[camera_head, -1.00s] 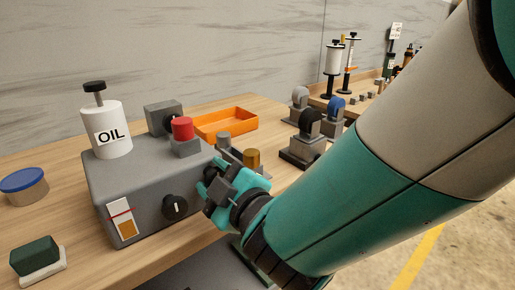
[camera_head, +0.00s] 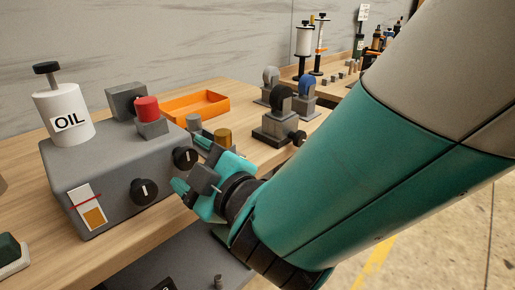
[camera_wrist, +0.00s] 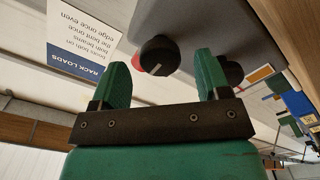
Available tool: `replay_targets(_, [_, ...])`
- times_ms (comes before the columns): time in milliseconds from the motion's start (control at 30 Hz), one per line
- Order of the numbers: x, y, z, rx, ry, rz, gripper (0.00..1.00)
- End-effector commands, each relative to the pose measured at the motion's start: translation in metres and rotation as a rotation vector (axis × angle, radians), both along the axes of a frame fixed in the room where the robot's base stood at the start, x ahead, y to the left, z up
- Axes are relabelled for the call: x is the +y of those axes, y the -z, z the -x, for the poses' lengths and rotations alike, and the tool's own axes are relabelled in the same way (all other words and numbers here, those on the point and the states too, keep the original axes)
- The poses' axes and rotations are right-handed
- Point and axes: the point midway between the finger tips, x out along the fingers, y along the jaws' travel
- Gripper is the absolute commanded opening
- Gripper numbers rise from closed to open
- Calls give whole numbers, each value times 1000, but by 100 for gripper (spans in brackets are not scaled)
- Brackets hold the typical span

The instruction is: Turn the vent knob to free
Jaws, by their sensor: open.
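A grey box carries two black round knobs on its front face, and I cannot tell from a label which is the vent knob. The right knob (camera_head: 185,158) has a pale pointer line; it also shows in the wrist view (camera_wrist: 160,54), ahead of and between my fingers, with its line slanting and a red patch beside it. The left knob (camera_head: 144,191) has an upright pale line; in the wrist view it is partly hidden behind a finger (camera_wrist: 233,74). My gripper (camera_head: 197,170) is open and empty in front of the right knob, apparently not touching it.
A brass cylinder (camera_head: 222,136) stands close behind my gripper. An orange tray (camera_head: 197,106) and black fixture (camera_head: 280,126) stand farther back. A sign (camera_wrist: 82,35) shows in the wrist view.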

Motion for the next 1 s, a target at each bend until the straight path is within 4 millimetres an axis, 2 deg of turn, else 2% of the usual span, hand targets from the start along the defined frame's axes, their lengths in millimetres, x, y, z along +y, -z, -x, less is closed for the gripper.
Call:
replay_targets(33, [-8,8,8,-1,-3,-1,70])
replay_targets(233, [-45,9,39,-2,-4,-3,70])
replay_targets(433, [-69,7,58,-1,-1,-6,70])
replay_targets(667, [-82,8,63,4,23,-14,70])
replay_targets(1000, [-103,3,88,-2,-2,-1,70])
